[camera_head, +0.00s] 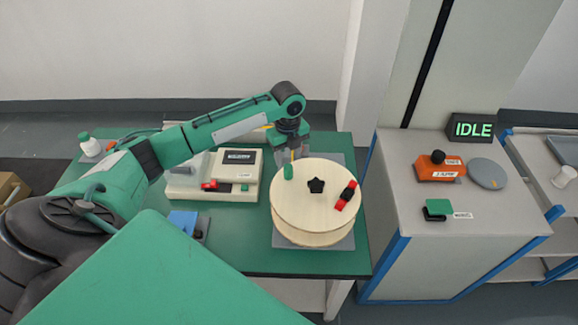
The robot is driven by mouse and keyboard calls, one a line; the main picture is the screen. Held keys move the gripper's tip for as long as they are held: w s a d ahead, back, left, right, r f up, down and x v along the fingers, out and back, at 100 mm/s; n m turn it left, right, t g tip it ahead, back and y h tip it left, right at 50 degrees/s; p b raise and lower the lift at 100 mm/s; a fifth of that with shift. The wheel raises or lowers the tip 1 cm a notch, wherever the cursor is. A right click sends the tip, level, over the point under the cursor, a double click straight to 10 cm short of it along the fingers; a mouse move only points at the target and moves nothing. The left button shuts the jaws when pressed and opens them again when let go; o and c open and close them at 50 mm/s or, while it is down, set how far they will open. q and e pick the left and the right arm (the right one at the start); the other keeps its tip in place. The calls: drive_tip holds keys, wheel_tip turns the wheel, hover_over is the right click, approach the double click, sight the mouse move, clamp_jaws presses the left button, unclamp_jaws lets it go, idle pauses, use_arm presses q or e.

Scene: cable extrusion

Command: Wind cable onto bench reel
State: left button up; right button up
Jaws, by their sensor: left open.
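The wooden bench reel (311,217) lies flat on a grey plate (340,243) on the green bench. Its top has a black star-shaped knob (316,185), a red and black handle (346,195) at the right, and a small green piece (289,173) near its back left edge. My left gripper (291,155) points down at the back left edge of the reel, close to the green piece. Its jaws are open; whether they touch anything is unclear. I cannot make out a cable on the reel. My right gripper is not in view.
A beige machine (213,190) with red and green buttons stands left of the reel. A blue item (184,220) and a white bottle (90,144) are further left. The grey cabinet (400,230) at right carries an orange device (440,170) and an "IDLE" display (472,129).

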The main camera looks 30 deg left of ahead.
sight(288, 167)
use_arm(q)
wheel_tip(288, 167, down, 6)
drive_tip(key=shift+r+p, duration=0.1)
drive_tip(key=shift+p, duration=0.5)
drive_tip(key=shift+f, duration=0.55)
drive_tip(key=c, duration=1)
clamp_jaws()
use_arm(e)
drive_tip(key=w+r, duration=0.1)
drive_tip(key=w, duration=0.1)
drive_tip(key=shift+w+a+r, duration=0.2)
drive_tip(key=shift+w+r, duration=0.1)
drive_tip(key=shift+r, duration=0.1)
